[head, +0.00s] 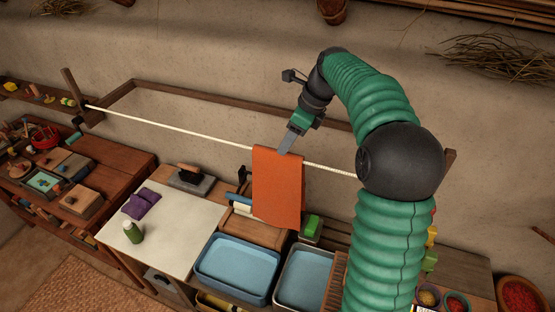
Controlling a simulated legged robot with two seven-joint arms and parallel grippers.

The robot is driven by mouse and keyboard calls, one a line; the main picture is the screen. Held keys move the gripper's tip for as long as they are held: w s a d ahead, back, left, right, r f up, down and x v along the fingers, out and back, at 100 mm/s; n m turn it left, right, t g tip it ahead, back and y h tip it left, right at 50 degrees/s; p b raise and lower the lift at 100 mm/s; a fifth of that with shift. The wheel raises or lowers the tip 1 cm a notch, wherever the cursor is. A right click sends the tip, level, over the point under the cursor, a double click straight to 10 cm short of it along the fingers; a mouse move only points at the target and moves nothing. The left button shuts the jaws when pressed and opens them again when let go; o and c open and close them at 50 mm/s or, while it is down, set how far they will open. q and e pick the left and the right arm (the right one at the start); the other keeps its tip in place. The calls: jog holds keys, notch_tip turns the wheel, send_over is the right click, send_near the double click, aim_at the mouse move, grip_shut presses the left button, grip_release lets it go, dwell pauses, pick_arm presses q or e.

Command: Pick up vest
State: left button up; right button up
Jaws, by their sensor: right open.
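An orange vest (278,190) hangs folded over a pale rope (190,130) stretched across the wall. My right gripper (287,146) reaches down to the vest's top edge at the rope, with its fingers over or right beside the cloth. It is open; whether it touches the vest is hard to tell. My left gripper is not in view.
A wooden bench (75,180) with tools stands at left. A bowl of red items (522,296) is at lower right.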

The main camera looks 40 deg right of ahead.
aim_at(278, 157)
jog(key=w+f+p, duration=0.1)
jog(key=f, duration=0.1)
jog(key=w+f+p, duration=0.1)
jog(key=w+f, duration=0.1)
jog(key=shift+a, duration=0.2)
jog(key=shift+s+f, duration=0.1)
jog(key=shift+f, duration=0.25)
jog(key=shift+s+f, duration=0.1)
jog(key=shift+s, duration=0.05)
jog(key=shift+s+a, duration=0.1)
jog(key=shift+s, duration=0.05)
jog(key=shift+c, duration=0.4)
jog(key=shift+w+a, duration=0.15)
jog(key=shift+w, duration=0.1)
jog(key=c, duration=0.7)
jog(key=shift+c, duration=1.3)
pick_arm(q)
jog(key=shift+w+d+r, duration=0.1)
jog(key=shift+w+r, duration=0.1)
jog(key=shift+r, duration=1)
pick_arm(e)
grip_shut()
